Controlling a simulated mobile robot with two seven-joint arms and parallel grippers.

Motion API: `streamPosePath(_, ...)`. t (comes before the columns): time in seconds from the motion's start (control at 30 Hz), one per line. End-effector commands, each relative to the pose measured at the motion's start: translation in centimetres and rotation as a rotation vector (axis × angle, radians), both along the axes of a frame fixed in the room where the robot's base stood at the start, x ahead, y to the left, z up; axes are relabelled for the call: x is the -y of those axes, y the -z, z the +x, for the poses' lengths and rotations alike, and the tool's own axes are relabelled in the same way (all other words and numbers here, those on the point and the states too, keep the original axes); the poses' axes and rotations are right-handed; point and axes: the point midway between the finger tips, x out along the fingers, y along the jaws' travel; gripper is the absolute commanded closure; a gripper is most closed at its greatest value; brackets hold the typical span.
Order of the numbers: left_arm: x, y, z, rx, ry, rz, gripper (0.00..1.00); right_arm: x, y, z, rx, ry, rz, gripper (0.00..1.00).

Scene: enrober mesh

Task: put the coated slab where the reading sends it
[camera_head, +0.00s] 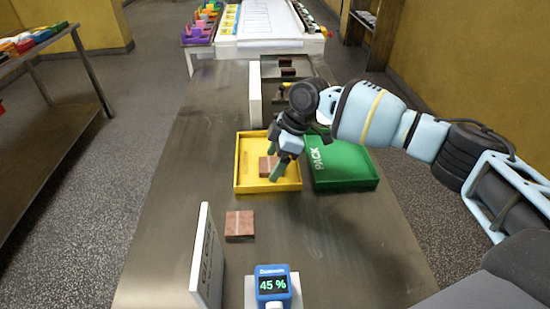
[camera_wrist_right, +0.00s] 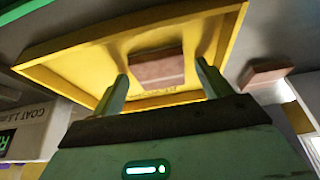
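A brown slab (camera_head: 266,168) lies in the yellow tray (camera_head: 242,186); the wrist view shows this slab (camera_wrist_right: 157,68) flat on the tray (camera_wrist_right: 75,62) floor. My right gripper (camera_head: 277,172) reaches down over the yellow tray. In the wrist view its green fingers (camera_wrist_right: 162,86) are spread, with the slab between and beyond their tips and nothing gripped. A second brown slab (camera_head: 240,225) lies on the bare table in front of the tray. The blue meter (camera_head: 272,285) at the front edge reads 45 %. The green tray (camera_head: 345,180) marked PACK looks empty. My left gripper is out of view.
A white upright card (camera_head: 207,260) with partly readable lettering stands left of the meter. Another white panel (camera_head: 255,92) stands farther back, near more dark slabs (camera_head: 288,72). The metal table (camera_head: 170,215) is clear along its left side.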

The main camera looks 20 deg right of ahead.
Motion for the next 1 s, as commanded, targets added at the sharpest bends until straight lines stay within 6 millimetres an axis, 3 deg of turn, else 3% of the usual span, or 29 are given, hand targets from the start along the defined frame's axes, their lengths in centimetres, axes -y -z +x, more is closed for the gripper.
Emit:
streamPosePath(0.33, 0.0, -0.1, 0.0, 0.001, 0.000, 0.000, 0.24, 0.4, -1.3, -0.1, 0.001, 0.000, 0.001, 0.23)
streamPosePath(0.7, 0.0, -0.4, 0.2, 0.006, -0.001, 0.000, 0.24, 2.9, -7.9, -0.8, 0.004, 0.000, 0.001, 0.23)
streamPosePath(1.0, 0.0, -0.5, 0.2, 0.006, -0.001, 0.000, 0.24, 4.3, -11.1, -1.2, 0.001, 0.000, 0.001, 0.23)
